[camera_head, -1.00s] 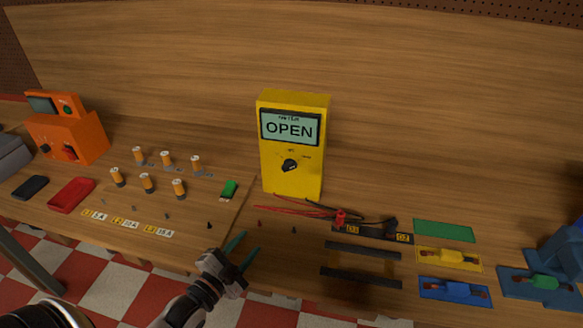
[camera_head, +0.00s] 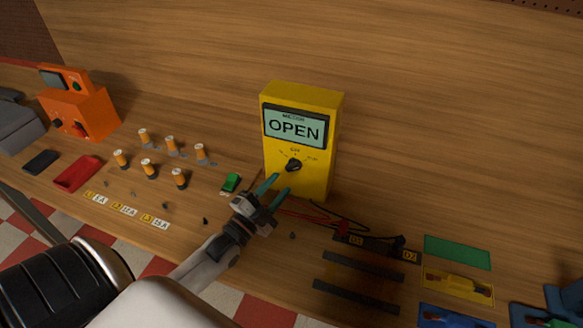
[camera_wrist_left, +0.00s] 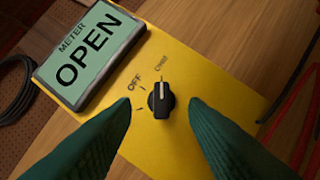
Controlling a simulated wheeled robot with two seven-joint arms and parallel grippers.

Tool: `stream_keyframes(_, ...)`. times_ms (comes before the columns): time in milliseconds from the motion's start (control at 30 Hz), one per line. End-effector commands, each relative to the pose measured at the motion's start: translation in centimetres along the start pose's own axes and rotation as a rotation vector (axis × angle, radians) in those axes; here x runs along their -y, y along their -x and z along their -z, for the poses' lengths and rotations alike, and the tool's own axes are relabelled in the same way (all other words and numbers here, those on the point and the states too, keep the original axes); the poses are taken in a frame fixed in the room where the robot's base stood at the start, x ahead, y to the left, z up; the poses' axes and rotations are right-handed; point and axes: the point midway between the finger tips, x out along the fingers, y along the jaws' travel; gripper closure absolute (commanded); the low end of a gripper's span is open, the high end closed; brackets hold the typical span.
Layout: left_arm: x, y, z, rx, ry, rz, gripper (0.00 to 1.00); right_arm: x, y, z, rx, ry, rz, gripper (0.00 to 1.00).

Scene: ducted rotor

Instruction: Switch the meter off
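No contact with the dial shows. My right gripper is not in view.
Red and black leads (camera_head: 335,224) run right of the gripper to a black block marked D1 and D2 (camera_head: 374,245). Fuses (camera_head: 148,168), a green switch (camera_head: 231,182) and an orange box (camera_head: 88,112) stand to the left. Coloured plates (camera_head: 457,252) lie at right.

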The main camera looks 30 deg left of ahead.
Motion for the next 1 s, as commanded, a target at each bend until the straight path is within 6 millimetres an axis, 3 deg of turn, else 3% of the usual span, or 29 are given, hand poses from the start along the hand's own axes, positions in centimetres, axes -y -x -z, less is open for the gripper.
stream_keyframes(100, -0.3, -2.6, -0.1, 0.001, 0.000, -0.001, 0.60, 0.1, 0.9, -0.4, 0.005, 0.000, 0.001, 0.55)
stream_keyframes(300, -0.1, -5.1, -0.1, 0.000, 0.001, 0.000, 0.60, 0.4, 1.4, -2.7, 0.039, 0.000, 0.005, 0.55)
stream_keyframes(700, 0.1, -5.9, 0.0, -0.001, 0.001, 0.001, 0.60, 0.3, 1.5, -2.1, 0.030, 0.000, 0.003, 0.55)
stream_keyframes(767, 0.1, -5.9, 0.0, -0.001, 0.001, 0.001, 0.67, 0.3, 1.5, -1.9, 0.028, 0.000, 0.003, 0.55)
stream_keyframes(967, 0.1, -5.9, 0.0, -0.001, 0.001, 0.001, 0.99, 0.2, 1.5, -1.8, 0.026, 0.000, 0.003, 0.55)
stream_keyframes(1000, 0.1, -5.9, 0.0, -0.001, 0.001, 0.001, 1.00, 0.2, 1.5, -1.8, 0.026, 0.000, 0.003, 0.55)
